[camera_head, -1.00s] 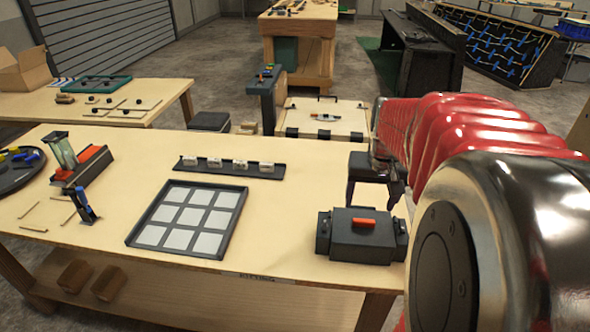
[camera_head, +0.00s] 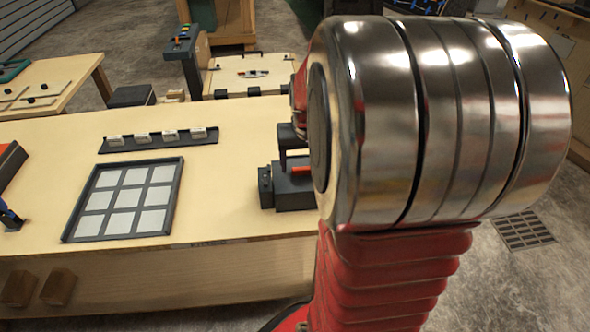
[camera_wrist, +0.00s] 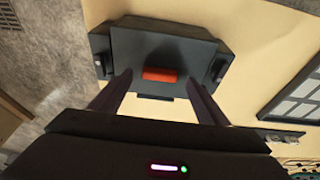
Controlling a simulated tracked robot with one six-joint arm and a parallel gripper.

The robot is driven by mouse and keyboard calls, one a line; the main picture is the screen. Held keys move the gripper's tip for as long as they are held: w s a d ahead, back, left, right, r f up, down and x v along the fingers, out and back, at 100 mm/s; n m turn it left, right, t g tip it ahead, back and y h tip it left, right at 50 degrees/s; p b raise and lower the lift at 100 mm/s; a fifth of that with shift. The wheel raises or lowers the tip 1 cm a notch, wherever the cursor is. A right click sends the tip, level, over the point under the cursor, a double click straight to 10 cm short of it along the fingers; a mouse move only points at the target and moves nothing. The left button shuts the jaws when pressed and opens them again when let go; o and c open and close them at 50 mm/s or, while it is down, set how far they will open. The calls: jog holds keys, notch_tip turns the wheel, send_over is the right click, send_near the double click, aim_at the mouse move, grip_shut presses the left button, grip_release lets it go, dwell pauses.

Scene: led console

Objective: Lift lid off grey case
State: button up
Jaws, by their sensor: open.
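The grey case (camera_head: 290,190) is a dark box near the right end of the workbench, partly hidden behind my arm in the head view. Its lid (camera_wrist: 135,52) fills the upper middle of the wrist view, with a red-orange handle (camera_wrist: 160,75) on it. The handle also shows in the head view (camera_head: 301,169), partly covered. My gripper (camera_wrist: 160,85) is open, with one finger on each side of the handle in the picture. I cannot tell how far above the lid the fingertips are. In the head view my gripper is mostly hidden behind my arm.
A black tray with pale square tiles (camera_head: 126,198) lies left of the case. A dark rail with several white blocks (camera_head: 158,140) lies behind it. The workbench top (camera_head: 225,190) between tray and case is clear. A light-topped case (camera_head: 248,72) stands beyond the bench.

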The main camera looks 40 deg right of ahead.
jog(key=shift+w+d+f, duration=0.1)
jog(key=shift+w+f, duration=0.05)
jog(key=shift+f, duration=0.45)
jog(key=shift+c, duration=0.5)
jog(key=c, duration=1.1)
